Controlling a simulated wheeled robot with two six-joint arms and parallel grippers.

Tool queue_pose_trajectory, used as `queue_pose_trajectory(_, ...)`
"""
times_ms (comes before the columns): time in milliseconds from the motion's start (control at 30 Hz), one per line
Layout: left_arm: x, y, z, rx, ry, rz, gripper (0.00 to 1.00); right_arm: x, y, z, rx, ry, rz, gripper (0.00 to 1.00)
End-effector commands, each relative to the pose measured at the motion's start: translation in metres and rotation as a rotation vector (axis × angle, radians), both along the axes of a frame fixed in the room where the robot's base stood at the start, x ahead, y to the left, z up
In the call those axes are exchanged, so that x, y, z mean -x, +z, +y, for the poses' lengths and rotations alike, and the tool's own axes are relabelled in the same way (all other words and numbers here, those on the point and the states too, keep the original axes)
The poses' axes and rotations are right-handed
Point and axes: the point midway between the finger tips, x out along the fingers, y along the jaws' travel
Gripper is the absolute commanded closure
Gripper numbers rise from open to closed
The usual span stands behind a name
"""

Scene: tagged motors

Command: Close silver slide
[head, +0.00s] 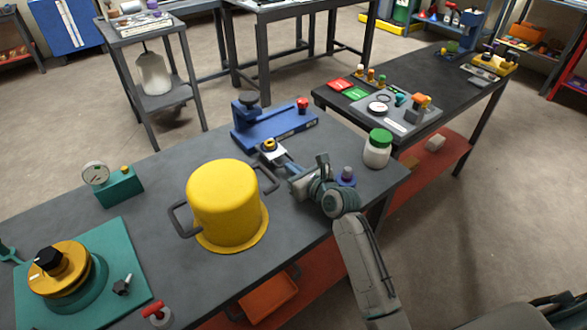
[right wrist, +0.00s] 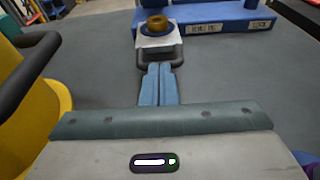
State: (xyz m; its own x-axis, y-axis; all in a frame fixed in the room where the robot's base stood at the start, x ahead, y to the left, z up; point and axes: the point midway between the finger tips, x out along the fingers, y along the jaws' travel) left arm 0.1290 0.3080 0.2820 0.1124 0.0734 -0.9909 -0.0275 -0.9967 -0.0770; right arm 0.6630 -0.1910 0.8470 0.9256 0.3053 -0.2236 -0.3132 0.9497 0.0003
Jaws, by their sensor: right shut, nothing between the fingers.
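The silver slide (head: 270,149) is a small pale plate with a brass ring on a dark seat and a dark loop handle at its near end. It sticks out from the front of a blue fixture (head: 278,128). In the right wrist view the slide (right wrist: 174,38) is at top centre, with the blue fixture (right wrist: 218,20) behind it. My right gripper (head: 282,164) is shut and empty. In the right wrist view its fingertips (right wrist: 159,72) are at the near side of the handle; I cannot tell whether they touch it. My left gripper is not in view.
A yellow pot (head: 222,205) with dark handles stands close to the left of my right gripper. A green-lidded jar (head: 377,149) and a small purple-topped part (head: 346,177) stand to the right. A teal gauge block (head: 119,186) and a teal plate (head: 118,250) are at the left.

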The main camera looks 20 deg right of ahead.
Motion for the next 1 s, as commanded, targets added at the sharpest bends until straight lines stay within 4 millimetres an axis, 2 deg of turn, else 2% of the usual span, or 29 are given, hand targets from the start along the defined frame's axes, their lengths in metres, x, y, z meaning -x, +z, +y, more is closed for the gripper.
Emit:
queue_pose_trajectory(367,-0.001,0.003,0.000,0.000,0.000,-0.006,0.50,-0.003,0.002,0.001,-0.001,0.000,0.000,1.00)
queue_pose_trajectory(467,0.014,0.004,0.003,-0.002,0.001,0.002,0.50,-0.014,0.004,0.005,-0.002,0.001,0.001,1.00)
queue_pose_trajectory(600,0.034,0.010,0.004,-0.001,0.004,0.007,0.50,-0.042,0.007,0.015,-0.002,0.001,0.001,1.00)
queue_pose_trajectory(800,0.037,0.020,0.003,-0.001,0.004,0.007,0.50,-0.078,0.003,0.028,-0.002,0.001,0.001,1.00)
queue_pose_trajectory(1000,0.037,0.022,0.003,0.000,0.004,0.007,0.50,-0.094,0.001,0.034,0.000,0.000,-0.001,1.00)
